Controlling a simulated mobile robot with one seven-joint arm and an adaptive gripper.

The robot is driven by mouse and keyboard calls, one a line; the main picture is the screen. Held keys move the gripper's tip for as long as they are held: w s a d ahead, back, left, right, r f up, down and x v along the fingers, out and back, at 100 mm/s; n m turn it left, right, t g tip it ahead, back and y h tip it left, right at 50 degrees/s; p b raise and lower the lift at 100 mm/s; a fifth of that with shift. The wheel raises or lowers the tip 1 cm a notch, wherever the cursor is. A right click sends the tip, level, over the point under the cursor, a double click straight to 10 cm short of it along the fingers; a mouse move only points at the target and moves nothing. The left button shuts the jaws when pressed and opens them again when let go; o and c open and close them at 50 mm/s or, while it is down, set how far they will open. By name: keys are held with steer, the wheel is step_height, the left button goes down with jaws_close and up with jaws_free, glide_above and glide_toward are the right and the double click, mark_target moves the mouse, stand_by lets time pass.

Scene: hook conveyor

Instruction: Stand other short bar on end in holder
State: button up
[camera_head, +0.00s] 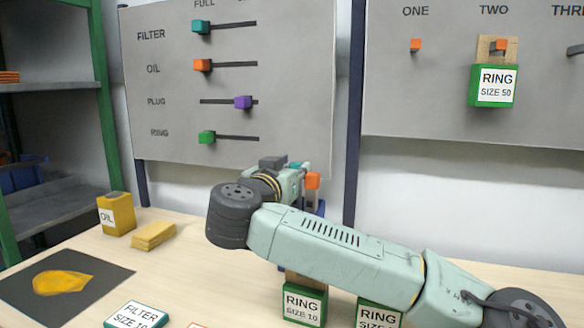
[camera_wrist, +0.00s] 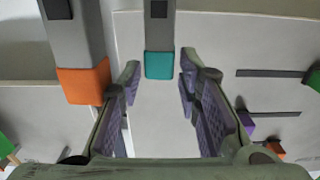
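Two short grey bars stand upright beside my gripper, one with an orange end (camera_head: 312,181) and one with a teal end (camera_head: 296,166). In the wrist view, which is upside down, the orange end (camera_wrist: 83,86) is left of my fingers. The teal end (camera_wrist: 159,65) lies between the fingertips, with a gap on each side. My gripper (camera_wrist: 160,80) is open; whether the fingertips reach around the teal bar or stop short, I cannot tell. In the head view, my gripper (camera_head: 296,176) is partly hidden by my arm. A blue part, perhaps the holder (camera_head: 319,208), shows behind it.
A grey slider board (camera_head: 230,90) stands behind, with a hook board (camera_head: 440,90) to its right. RING boxes (camera_head: 304,306) sit below my arm.

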steer(key=shift+o, duration=0.9)
steer(key=shift+f, duration=0.1)
steer(key=shift+d, duration=0.1)
steer(key=v, duration=1.2)
